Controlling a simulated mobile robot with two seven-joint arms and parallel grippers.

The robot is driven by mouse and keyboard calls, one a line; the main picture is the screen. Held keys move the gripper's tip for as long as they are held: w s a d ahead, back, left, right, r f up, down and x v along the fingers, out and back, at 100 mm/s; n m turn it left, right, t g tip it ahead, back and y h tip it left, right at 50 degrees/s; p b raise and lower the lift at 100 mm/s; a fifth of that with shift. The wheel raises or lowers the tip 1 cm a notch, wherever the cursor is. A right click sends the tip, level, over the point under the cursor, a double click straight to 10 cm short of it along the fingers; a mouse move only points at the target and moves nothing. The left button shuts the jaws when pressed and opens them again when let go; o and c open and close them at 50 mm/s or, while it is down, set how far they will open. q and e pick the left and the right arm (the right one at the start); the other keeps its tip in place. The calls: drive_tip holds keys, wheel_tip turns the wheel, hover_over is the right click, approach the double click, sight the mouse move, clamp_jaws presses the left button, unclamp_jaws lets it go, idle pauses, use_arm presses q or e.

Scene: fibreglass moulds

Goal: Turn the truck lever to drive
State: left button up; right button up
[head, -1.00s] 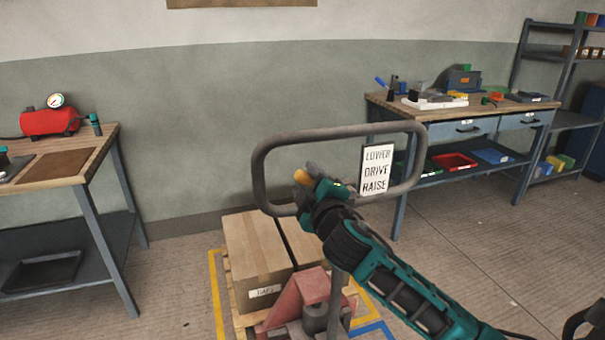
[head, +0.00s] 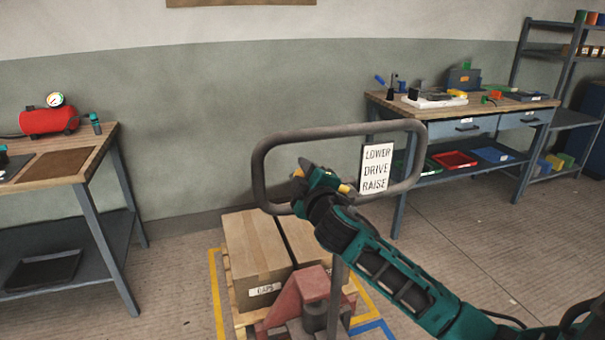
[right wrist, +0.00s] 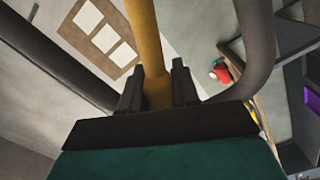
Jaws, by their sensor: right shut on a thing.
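The truck handle is a dark grey loop (head: 335,131) on a post, standing upright in the middle of the head view. A white label (head: 377,168) reading LOWER, DRIVE, RAISE from top to bottom hangs at its right side. The yellow lever (head: 345,188) is inside the loop, mostly covered by my gripper. My right gripper (head: 307,172) is shut on it. In the right wrist view the yellow lever (right wrist: 148,40) runs between both fingers (right wrist: 157,84). I cannot tell which label word the lever lines up with. My left gripper is not in view.
A pallet with cardboard boxes (head: 255,250) stands behind the truck's red body (head: 302,295). A workbench with a red compressor (head: 48,121) is at the left. Another bench (head: 450,113) and a shelf (head: 560,52) are at the right.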

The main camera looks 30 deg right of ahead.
clamp_jaws()
drive_tip(key=shift+f, duration=0.1)
wheel_tip(320, 180, down, 6)
drive_tip(key=a+n, duration=0.1)
drive_tip(key=n, duration=0.4)
drive_tip(key=shift+w+a+n+b, duration=0.2)
drive_tip(key=shift+a+n+b, duration=0.1)
drive_tip(key=shift+b, duration=0.1)
drive_tip(key=o, duration=0.6)
unclamp_jaws()
drive_tip(key=shift+o, duration=0.2)
